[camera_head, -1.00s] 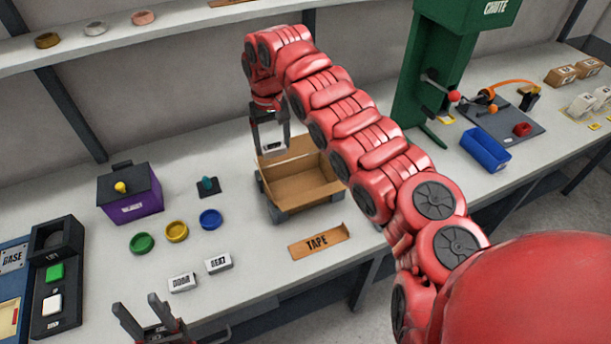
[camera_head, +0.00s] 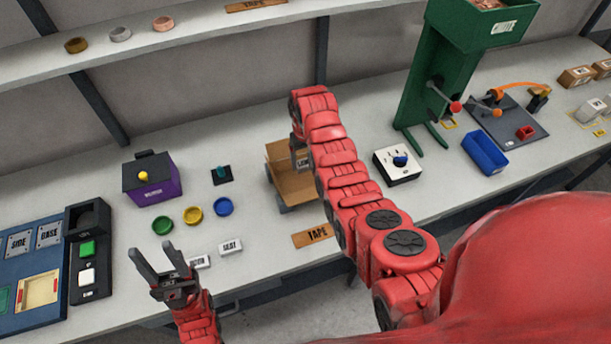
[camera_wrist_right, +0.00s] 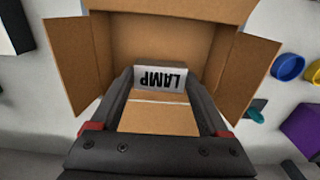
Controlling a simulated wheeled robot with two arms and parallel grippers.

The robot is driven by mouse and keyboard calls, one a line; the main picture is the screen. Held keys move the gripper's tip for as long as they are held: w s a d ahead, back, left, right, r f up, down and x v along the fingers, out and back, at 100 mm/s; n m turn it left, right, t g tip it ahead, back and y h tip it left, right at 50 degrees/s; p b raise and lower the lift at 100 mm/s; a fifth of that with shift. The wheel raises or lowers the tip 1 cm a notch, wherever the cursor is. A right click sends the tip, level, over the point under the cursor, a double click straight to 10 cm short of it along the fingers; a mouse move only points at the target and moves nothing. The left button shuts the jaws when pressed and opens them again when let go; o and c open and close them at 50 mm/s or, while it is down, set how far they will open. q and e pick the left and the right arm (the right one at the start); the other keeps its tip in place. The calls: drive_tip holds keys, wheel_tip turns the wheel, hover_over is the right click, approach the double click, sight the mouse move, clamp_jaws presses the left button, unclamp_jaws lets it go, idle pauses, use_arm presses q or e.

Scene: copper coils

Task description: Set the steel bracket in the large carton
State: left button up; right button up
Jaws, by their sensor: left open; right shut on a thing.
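The large carton (camera_head: 291,187) is the open brown box in the middle of the bench, partly hidden by my right arm. It also shows in the right wrist view (camera_wrist_right: 160,30) with its flaps spread. My right gripper (camera_wrist_right: 160,93) is shut on a pale grey piece marked LAMP (camera_wrist_right: 160,76), which I take for the steel bracket. In the wrist view the piece is over the carton's opening; whether it touches the floor of the carton I cannot tell. My left gripper (camera_head: 166,262) is open and empty near the bench's front edge.
Blue, yellow and green rings, a purple box (camera_head: 152,182) and SEAT (camera_head: 230,247) and DOOR blocks are to the left. A green chute (camera_head: 430,85) stands behind right.

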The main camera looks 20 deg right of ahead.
hover_over(305, 183)
wheel_tip(305, 183, down, 4)
drive_tip(key=shift+f+p, duration=0.25)
drive_tip(key=shift+p, duration=0.15)
drive_tip(key=shift+w+f, duration=0.1)
drive_tip(key=shift+f, duration=0.05)
drive_tip(key=shift+f+b, duration=0.3)
drive_tip(key=shift+f, duration=0.35)
wheel_tip(305, 183, down, 3)
drive_tip(key=b, duration=0.2)
drive_tip(key=shift+b, duration=0.35)
drive_tip(key=shift+r, duration=0.15)
drive_tip(key=o, duration=1.2)
drive_tip(key=shift+f, duration=0.2)
drive_tip(key=shift+r, duration=0.1)
